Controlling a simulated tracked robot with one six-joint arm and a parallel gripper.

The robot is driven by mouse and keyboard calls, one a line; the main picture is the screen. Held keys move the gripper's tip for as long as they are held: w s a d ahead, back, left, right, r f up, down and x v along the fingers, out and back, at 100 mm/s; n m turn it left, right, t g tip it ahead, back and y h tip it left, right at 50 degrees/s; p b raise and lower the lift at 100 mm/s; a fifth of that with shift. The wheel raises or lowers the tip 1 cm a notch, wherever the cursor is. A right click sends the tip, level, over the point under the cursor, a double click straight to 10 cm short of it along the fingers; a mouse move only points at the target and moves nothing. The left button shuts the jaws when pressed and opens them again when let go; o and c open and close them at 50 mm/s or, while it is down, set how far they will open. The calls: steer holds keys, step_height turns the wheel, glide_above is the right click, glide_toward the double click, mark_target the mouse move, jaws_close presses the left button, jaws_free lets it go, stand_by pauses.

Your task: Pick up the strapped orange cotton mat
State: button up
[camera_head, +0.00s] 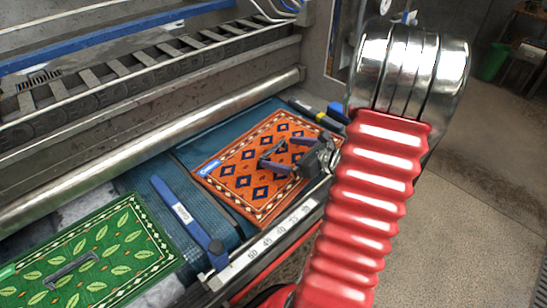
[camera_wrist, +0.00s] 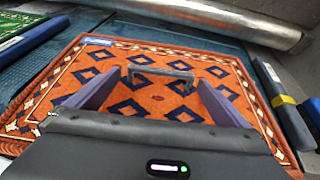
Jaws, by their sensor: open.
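The orange mat (camera_head: 233,190) with dark blue diamonds and a patterned border lies flat on the blue bed of the machine. It fills most of the wrist view (camera_wrist: 205,65). A dark strap handle (camera_wrist: 163,74) stands up from its middle, and a small blue label with white writing (camera_head: 209,168) sits at its left edge. My gripper (camera_head: 282,157) is over the mat's right part. In the wrist view its two purple-grey fingers (camera_wrist: 158,92) are spread wide and empty, with the strap beyond and between them. I cannot tell the height of the fingertips above the mat.
A green leaf-pattern mat (camera_head: 100,245) lies at the lower left. A blue bar (camera_head: 185,215) separates the two mats. A long metal roller (camera_head: 150,148) runs behind them. A yellow and dark tool (camera_head: 318,117) lies beyond the orange mat. A numbered ruler edge (camera_head: 265,247) runs along the front.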

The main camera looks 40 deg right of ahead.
mark_target(273, 148)
steer(key=shift+w, duration=0.1)
steer(key=shift+x, duration=2.5)
steer(key=shift+w+d+r, duration=0.1)
steer(key=shift+r, duration=0.05)
steer(key=shift+c, duration=0.3)
steer(key=c, duration=1)
